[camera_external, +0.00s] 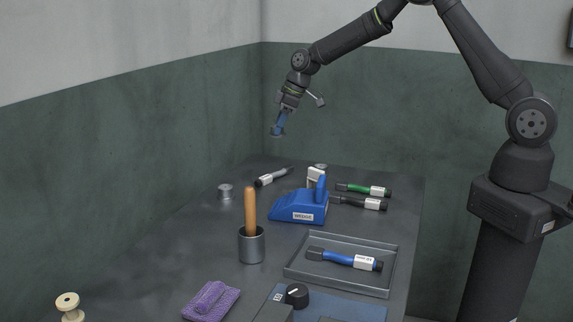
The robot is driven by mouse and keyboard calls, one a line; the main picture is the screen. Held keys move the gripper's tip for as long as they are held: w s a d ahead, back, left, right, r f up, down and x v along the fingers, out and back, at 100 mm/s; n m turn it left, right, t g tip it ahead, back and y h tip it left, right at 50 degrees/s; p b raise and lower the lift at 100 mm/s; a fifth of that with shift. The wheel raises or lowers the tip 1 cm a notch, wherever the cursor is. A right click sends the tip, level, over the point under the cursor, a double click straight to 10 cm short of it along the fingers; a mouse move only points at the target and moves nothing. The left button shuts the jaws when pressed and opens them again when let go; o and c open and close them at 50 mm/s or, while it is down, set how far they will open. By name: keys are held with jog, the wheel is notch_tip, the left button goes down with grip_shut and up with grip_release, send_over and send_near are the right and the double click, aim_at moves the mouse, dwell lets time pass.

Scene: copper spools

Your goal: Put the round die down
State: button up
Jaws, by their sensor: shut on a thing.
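My gripper (280,125), with blue fingers, is at the upper middle, pointing down, well above the far left part of the dark table (190,245). It is shut on a small grey piece, the round die (277,133), at its fingertips. The die is tiny in this view and partly covered by the fingers, so its shape and tilt are hard to tell. It is clear of everything on the table.
A cup with a wooden handle (251,245), a tray (340,279) with a blue-handled tool, and a purple cloth (210,300) are nearer. The left table surface has free room.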

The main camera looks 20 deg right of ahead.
jog(key=s+a+f, duration=0.1)
jog(key=a+f, duration=0.1)
jog(key=a, duration=0.1)
jog(key=a+f, duration=0.2)
jog(key=a, duration=0.2)
jog(key=s+a+f, duration=0.1)
jog(key=a+f, duration=0.2)
jog(key=shift+s+a, duration=0.3)
jog(key=shift+a, duration=0.1)
jog(key=shift+f, duration=1.95)
jog(key=shift+f, duration=0.1)
jog(key=shift+f, duration=0.1)
jog(key=o, duration=1.2)
jog(key=v, duration=1.2)
